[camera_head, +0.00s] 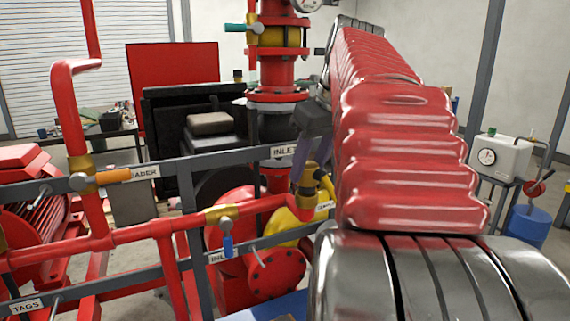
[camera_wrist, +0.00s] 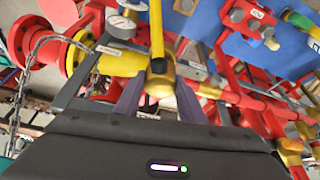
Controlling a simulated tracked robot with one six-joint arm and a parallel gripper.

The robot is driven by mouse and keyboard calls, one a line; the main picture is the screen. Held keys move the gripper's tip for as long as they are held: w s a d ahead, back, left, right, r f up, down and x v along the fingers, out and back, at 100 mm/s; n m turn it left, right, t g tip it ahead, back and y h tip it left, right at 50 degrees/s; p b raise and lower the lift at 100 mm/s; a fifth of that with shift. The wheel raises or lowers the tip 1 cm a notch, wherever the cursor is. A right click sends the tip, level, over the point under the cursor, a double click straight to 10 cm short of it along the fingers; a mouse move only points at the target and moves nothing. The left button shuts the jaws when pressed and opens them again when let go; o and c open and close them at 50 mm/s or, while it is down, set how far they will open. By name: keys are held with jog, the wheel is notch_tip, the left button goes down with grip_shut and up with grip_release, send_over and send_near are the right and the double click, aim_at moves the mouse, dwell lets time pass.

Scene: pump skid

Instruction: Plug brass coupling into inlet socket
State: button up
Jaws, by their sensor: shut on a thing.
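The brass coupling (camera_wrist: 159,80) sits between the purple-grey fingers of my gripper (camera_wrist: 158,98) in the wrist view, with a yellow hose (camera_wrist: 157,30) running from it. In the head view my gripper (camera_head: 312,155) is beside the upper grey rail, its fingers pointing down around the brass coupling (camera_head: 308,180). The yellow hose (camera_head: 327,184) shows just right of it. I cannot tell whether the coupling touches anything.
Red pipes (camera_head: 130,235) and grey rails (camera_head: 110,168) cross close around my gripper. An orange-handled valve (camera_head: 112,176) and a blue-handled valve (camera_head: 227,240) stick out to the left. A red flanged column (camera_head: 277,75) stands behind. A chain (camera_wrist: 36,55) hangs left in the wrist view.

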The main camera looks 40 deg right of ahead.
jog(key=shift+f, duration=1.15)
dwell(0.6)
jog(key=o, duration=1.2)
jog(key=v, duration=1.3)
jog(key=shift+s+r, duration=0.2)
jog(key=shift+r, duration=0.15)
jog(key=shift+a, duration=0.1)
